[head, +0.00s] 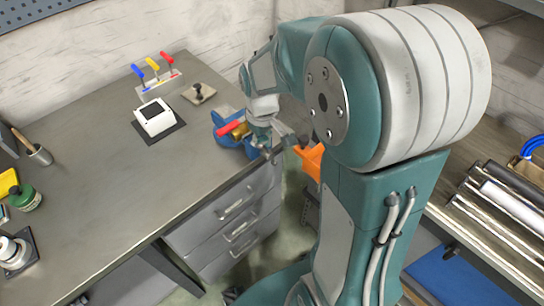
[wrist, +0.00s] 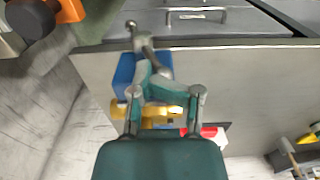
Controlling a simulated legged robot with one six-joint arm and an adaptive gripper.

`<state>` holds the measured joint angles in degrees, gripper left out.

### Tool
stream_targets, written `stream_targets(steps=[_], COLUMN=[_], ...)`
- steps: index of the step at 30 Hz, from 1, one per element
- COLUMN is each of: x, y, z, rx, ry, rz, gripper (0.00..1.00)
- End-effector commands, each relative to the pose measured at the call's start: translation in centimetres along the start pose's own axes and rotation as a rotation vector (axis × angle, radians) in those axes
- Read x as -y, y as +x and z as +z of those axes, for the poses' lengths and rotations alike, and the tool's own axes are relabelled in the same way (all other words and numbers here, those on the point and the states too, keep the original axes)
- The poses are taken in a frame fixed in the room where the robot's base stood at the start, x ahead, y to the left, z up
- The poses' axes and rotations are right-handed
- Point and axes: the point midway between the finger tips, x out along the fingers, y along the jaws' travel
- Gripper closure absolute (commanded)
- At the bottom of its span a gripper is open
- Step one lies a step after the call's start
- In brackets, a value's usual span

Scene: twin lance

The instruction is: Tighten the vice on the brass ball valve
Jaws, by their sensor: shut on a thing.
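The blue vice (head: 222,118) sits at the right edge of the workbench, partly hidden behind my gripper (head: 268,145). It also shows in the wrist view (wrist: 127,68). The brass ball valve (wrist: 160,112) is at the vice, partly covered by my fingers; its red lever (wrist: 212,132) sticks out to the side. In the head view the lever (head: 230,127) lies above the vice. The grey vice handle (wrist: 143,42) is a bar with rounded ends, slanting beyond the vice. In the wrist view my gripper (wrist: 149,73) is shut on the handle. The exact contact is partly hidden.
A white device (head: 154,118), a dark stamp-like tool (head: 199,93) and a rack of coloured-handled tools (head: 155,75) stand behind the vice. Drawers (head: 235,208) lie below the bench edge. An orange container (head: 311,160) stands beside it. The bench middle is clear.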

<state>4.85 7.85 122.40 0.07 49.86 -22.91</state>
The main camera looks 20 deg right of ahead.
Motion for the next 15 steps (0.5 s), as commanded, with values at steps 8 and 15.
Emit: stream_targets(steps=[8,15], x=[-1.1,-1.4], y=[-0.4,-1.1], z=[0.0,-0.1], rx=[0.000,-0.003], ry=[0.001,0.000], rz=[0.000,0.002], gripper=[1.00,1.00])
